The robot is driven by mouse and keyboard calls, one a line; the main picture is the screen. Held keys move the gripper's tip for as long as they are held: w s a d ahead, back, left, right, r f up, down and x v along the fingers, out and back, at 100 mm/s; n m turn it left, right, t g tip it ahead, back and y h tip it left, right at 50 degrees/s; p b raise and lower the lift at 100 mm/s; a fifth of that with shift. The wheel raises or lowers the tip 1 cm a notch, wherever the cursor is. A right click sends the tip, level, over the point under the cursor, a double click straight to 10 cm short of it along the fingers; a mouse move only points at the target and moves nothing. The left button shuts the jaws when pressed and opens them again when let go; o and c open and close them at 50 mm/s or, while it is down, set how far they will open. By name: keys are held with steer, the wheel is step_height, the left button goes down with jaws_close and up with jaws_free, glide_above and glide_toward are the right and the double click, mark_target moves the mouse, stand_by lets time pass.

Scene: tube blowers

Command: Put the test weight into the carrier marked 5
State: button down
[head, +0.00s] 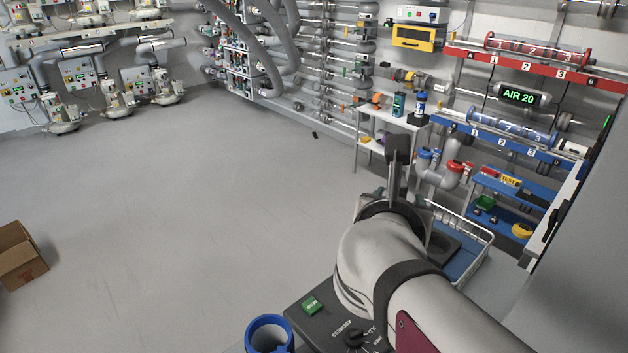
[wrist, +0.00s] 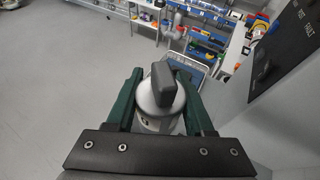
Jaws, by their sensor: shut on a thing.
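My gripper (wrist: 162,84) has two dark green fingers, on either side of a light-grey rounded thing (wrist: 150,113) with a dark grey flat upright piece (wrist: 166,86). It is shut on this grey thing, up in the air. In the head view my gripper (head: 398,196) is partly hidden by my own arm, and the dark flat piece (head: 398,150) stands up above it. I cannot tell whether this is the test weight. A yellow block (head: 510,181) with lettering like "TEST" lies on the blue shelf at right. I can make out no carrier marked 5.
A white wire basket (head: 480,222) with a blue floor stands just beyond my gripper. A dark control box (head: 322,318) and a blue-rimmed cup (head: 268,335) are in front. Tube racks (head: 520,62) line the right wall.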

steer(key=s+a+f, duration=0.3)
steer(key=a+f, duration=0.4)
steer(key=a, duration=0.2)
steer(key=s+a+f, duration=0.4)
steer(key=a+f, duration=0.3)
steer(key=a, duration=0.1)
steer(key=shift+a+f, duration=0.35)
steer(key=shift+a, duration=0.05)
steer(key=shift+f, duration=0.1)
steer(key=shift+f, duration=0.8)
steer(key=shift+c, duration=1)
jaws_free()
steer(key=v, duration=0.7)
steer(key=shift+s, duration=0.25)
steer(key=shift+a+r, duration=0.1)
